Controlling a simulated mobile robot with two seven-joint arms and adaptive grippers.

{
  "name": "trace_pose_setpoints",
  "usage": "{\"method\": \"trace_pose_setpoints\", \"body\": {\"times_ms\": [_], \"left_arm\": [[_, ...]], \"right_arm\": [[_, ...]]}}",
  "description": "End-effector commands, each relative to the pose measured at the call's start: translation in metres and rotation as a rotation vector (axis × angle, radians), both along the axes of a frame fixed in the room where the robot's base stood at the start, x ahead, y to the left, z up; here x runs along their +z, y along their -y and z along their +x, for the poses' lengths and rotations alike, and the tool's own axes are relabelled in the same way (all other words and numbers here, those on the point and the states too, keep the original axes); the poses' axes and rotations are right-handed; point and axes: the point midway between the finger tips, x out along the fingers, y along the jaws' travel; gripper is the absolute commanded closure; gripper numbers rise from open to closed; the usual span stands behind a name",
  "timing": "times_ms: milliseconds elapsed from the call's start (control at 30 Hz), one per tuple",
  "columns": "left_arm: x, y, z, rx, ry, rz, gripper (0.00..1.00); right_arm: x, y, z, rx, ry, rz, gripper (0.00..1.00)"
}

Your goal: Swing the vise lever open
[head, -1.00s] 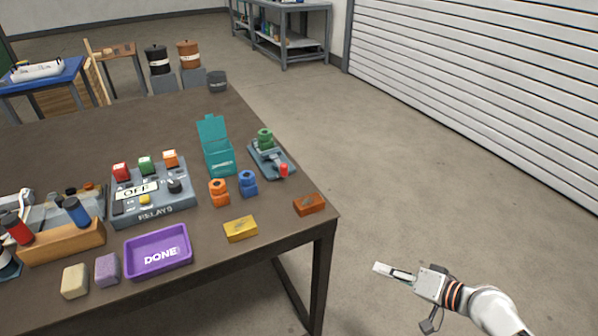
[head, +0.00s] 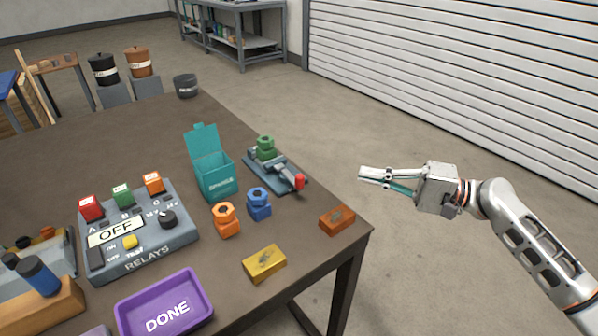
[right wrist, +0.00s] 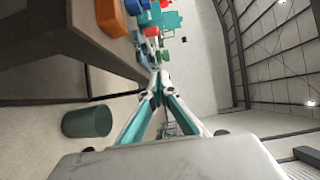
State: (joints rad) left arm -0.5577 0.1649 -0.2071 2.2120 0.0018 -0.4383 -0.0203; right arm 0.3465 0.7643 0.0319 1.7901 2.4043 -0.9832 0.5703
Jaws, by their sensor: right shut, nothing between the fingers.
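The vise (head: 276,168) is a grey-blue device near the right edge of the dark table, with a green part (head: 266,148) on its far end. Its lever ends in a red grip (head: 299,182) at the near right end. My right gripper (head: 362,174) is shut and empty, in the air off the table's right edge. It is to the right of the red grip and apart from it, fingers pointing left. In the right wrist view its fingertips (right wrist: 160,76) meet. My left gripper is not in view.
An orange-brown block (head: 337,220) sits at the table's near right corner. The floor right of the table is clear.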

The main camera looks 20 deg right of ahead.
Motion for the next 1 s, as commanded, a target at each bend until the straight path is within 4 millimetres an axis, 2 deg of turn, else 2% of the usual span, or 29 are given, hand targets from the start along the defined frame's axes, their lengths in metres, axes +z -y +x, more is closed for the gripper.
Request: {"method": "trace_pose_setpoints", "body": {"times_ms": [133, 267, 733, 1000], "left_arm": [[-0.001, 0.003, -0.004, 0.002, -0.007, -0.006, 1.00], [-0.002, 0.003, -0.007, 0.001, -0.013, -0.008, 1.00], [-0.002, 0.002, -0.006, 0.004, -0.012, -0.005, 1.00], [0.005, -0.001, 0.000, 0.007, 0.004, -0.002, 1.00]], "right_arm": [[0.001, -0.004, 0.003, 0.001, 0.001, 0.002, 1.00], [0.002, -0.016, 0.012, 0.001, 0.003, 0.003, 1.00], [0.002, -0.084, 0.060, 0.001, 0.002, 0.003, 1.00], [0.001, -0.107, 0.037, 0.001, 0.003, 0.000, 1.00]]}}
